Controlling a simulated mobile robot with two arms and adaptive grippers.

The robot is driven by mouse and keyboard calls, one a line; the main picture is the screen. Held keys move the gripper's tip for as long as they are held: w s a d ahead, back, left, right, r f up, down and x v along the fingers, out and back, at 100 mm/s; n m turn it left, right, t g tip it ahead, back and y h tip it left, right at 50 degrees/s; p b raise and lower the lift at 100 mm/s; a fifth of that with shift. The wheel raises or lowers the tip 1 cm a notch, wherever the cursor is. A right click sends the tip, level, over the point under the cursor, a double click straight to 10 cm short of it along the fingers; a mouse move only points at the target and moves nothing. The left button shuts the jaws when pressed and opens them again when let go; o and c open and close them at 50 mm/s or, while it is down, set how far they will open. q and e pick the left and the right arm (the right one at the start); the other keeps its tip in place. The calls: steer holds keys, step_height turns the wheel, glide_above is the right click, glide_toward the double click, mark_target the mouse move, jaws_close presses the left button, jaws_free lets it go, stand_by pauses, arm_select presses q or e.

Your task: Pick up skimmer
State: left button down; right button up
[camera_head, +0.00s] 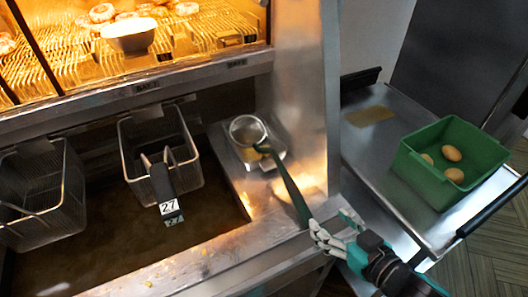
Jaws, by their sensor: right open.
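The skimmer (286,180) has a round metal head and a long dark green handle. Its head rests over a small metal pan (277,144) on the steel ledge right of the fryer, and its handle slants down and right to the ledge's front. My right gripper (318,232), white and teal, is open at the lower right, close to the handle's end. I cannot tell whether its fingers touch the handle. My left gripper is out of view.
A fry basket (134,147) with a handle marked 27 hangs in the dark fryer vat; another basket (40,225) is at far left. A lit warming rack (200,40) is above. A green crate (422,172) with several egg-like items stands on the right steel table.

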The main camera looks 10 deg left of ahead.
mark_target(297, 193)
steer(key=p+x, duration=0.2)
steer(key=x, duration=0.9)
steer(key=shift+w+a, duration=0.15)
steer(key=shift+w, duration=0.05)
steer(key=p+x, duration=0.2)
steer(key=x, duration=0.2)
steer(key=shift+f, duration=0.15)
steer(key=shift+w+a+f, duration=0.25)
steer(key=shift+w+f, duration=0.05)
steer(key=shift+w, duration=0.15)
jaws_close()
steer(key=shift+r, duration=0.1)
